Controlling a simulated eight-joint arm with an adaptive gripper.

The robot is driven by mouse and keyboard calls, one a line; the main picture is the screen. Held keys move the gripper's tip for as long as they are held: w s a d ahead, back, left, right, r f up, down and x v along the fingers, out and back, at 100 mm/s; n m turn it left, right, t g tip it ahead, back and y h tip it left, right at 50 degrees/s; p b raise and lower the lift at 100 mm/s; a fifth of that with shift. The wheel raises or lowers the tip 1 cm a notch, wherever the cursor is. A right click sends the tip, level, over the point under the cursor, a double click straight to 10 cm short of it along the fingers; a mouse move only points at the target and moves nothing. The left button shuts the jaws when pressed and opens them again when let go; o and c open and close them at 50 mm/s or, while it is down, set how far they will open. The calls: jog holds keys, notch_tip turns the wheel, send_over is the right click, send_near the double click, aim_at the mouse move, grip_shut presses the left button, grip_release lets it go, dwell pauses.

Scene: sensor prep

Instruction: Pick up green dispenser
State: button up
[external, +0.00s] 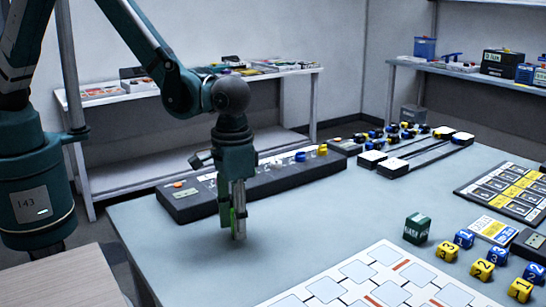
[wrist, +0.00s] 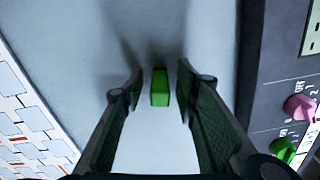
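A small bright green block, which I take to be the green dispenser (wrist: 160,88), stands on the grey table between my fingers in the wrist view. My gripper (wrist: 159,80) is open around it, with a narrow gap showing on each side. In the external view my gripper (external: 238,228) points straight down, its fingertips close to the table top. A sliver of green, the dispenser (external: 233,217), shows beside the fingers there; the rest is hidden by them.
A dark control panel (external: 185,205) with coloured knobs lies behind my gripper. A white gridded board (external: 300,292) lies at the front. A dark green cube (external: 417,228) with white lettering and several blue and yellow cubes (external: 482,268) sit to the right.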

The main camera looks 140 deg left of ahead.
dwell(0.3)
jog(key=c, duration=0.9)
jog(key=shift+c, duration=0.2)
jog(key=shift+r+p, duration=0.7)
jog(key=shift+r, duration=4.3)
